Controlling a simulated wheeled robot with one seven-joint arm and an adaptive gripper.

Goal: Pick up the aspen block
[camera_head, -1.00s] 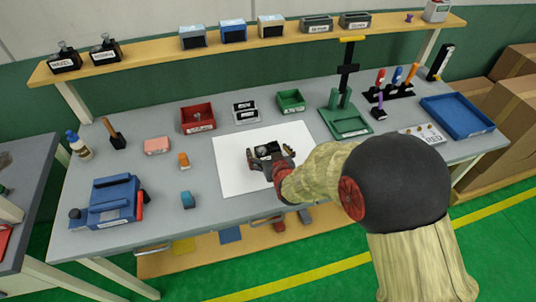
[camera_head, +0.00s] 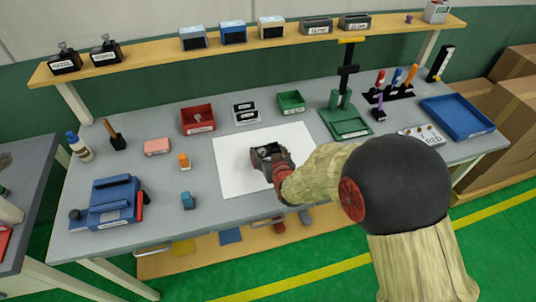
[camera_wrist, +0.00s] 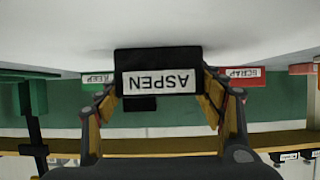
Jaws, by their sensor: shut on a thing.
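The aspen block (camera_wrist: 160,60) is a dark block with a white label reading ASPEN, upside down in the wrist view. It sits between the two fingers of my gripper (camera_wrist: 160,100), which is shut on it. In the head view my gripper (camera_head: 268,155) is over the white sheet (camera_head: 235,177) in the middle of the bench. The block is mostly hidden by the gripper there. I cannot tell whether it still touches the sheet.
A red bin (camera_head: 198,118) and a green bin (camera_head: 291,102) stand behind the sheet. A blue tray (camera_head: 458,117) is at the right, a blue vise-like box (camera_head: 110,203) at the left. Small orange (camera_head: 184,161) and teal (camera_head: 188,200) blocks lie left of the sheet.

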